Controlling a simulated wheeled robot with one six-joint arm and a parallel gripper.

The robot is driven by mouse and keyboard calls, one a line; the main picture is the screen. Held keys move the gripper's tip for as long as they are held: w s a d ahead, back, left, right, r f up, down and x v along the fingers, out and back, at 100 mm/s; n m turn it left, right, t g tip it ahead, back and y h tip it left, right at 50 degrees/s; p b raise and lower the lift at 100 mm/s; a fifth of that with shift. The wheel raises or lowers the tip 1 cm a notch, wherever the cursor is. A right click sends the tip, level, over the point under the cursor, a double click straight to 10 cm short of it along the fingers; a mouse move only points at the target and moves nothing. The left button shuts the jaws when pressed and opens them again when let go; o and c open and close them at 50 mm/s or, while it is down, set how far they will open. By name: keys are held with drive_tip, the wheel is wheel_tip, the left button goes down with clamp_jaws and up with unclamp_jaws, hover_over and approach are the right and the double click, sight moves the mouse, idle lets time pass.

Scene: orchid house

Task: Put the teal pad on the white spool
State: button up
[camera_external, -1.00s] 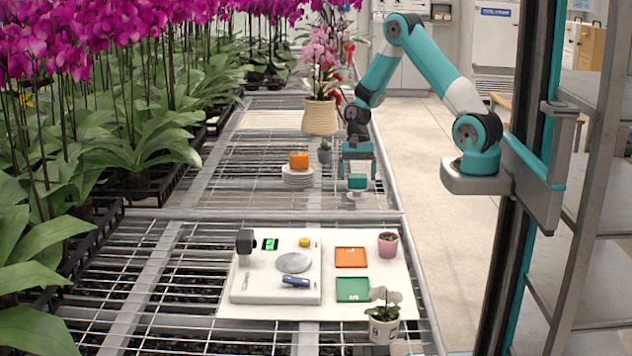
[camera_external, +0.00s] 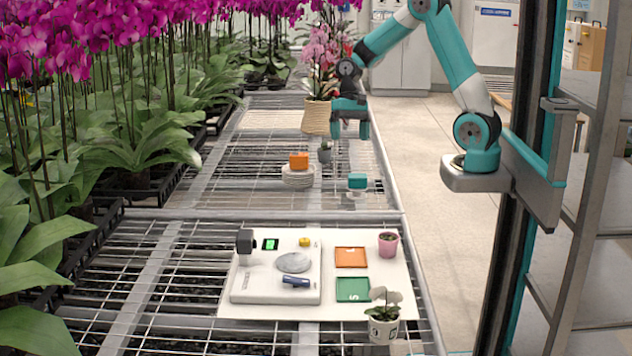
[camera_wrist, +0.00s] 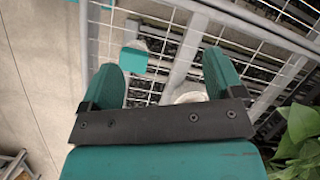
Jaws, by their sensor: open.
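The teal pad (camera_external: 357,181) sits on top of a small pale piece (camera_external: 355,198), which looks like the white spool, on the far part of the wire bench. The pad covers the upper part of that piece. The pad also shows in the wrist view (camera_wrist: 134,59), with a bit of white at its far edge. My gripper (camera_external: 350,130) is open and empty, above and apart from the pad. In the wrist view its two teal fingers (camera_wrist: 161,62) are spread wide, and the pad lies below them, nearer the left finger.
An orange block (camera_external: 299,160) sits on a stack of white saucers (camera_external: 298,178) left of the pad. Behind are a small dark pot (camera_external: 324,153) and a potted orchid (camera_external: 317,117). A white board (camera_external: 392,284) holding a scale (camera_external: 262,291) lies nearer the camera.

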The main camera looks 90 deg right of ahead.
drive_tip(key=s+a+r+n, duration=0.1)
drive_tip(key=a+r+n, duration=0.25)
drive_tip(key=a, duration=0.45)
drive_tip(key=s+a+r+n, duration=0.2)
drive_tip(key=a+n, duration=0.3)
drive_tip(key=a, duration=0.3)
drive_tip(key=s+a+r+n+p, duration=0.4)
drive_tip(key=s+a+r+n, duration=0.2)
drive_tip(key=s+a+n, duration=0.5)
drive_tip(key=shift+s+a, duration=0.8)
drive_tip(key=shift+s, duration=0.1)
